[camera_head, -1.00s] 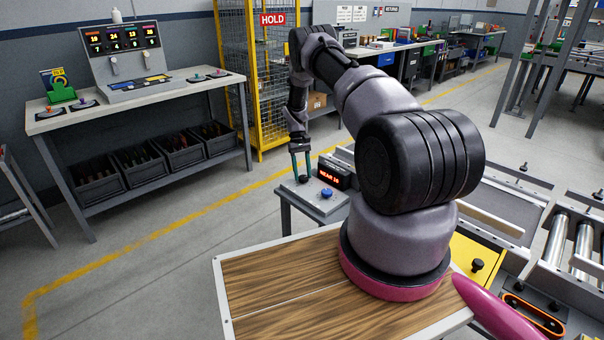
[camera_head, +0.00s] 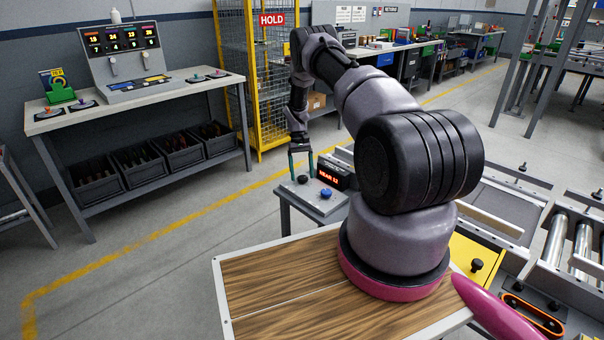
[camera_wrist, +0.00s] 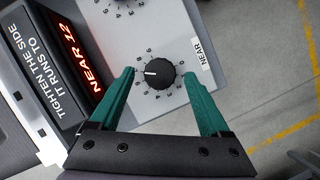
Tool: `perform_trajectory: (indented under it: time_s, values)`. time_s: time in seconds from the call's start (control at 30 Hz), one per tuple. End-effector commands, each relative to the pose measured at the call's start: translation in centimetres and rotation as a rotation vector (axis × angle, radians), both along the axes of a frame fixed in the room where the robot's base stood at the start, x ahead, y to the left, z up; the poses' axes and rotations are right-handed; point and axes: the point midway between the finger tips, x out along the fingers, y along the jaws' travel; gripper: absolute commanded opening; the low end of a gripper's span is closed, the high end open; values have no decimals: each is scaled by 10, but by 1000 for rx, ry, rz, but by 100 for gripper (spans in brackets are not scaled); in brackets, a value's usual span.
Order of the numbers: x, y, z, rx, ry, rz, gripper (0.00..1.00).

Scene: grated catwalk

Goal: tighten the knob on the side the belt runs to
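A round black knob (camera_wrist: 160,74) with a white pointer line sits on a grey panel (camera_wrist: 183,18) inside a numbered ring, beside a NEAR label (camera_wrist: 201,51). The pointer points left in the wrist view. My gripper (camera_wrist: 158,76) is open, its teal fingers on either side of the knob with a gap at each side. In the head view my gripper (camera_head: 301,163) is above the black knob (camera_head: 303,179). A blue knob (camera_head: 326,193) sits on the same panel. A display (camera_wrist: 81,57) reads NEAR 12 in red, beside the words TIGHTEN THE SIDE IT RUNS TO.
A conveyor with a dark belt (camera_head: 500,205) and metal rollers (camera_head: 556,236) lies at right. A workbench (camera_head: 150,103) with a screen console stands at left. A yellow mesh cage (camera_head: 255,80) stands behind. The floor between bench and panel is clear.

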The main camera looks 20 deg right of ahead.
Motion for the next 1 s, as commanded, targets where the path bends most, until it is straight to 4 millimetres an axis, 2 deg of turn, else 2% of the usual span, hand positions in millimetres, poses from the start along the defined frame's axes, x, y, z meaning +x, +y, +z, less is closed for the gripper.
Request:
perform_trajectory:
  time_s: [0.17,0.27,0.7,0.83,1.0]
  values:
    - [0,0,1,0,0,0,80]
    - [4,-1,9,0,-2,1,80]
    - [35,-5,83,0,-2,1,80]
    - [39,-5,95,0,-1,0,80]
    - [41,-6,100,0,0,0,80]
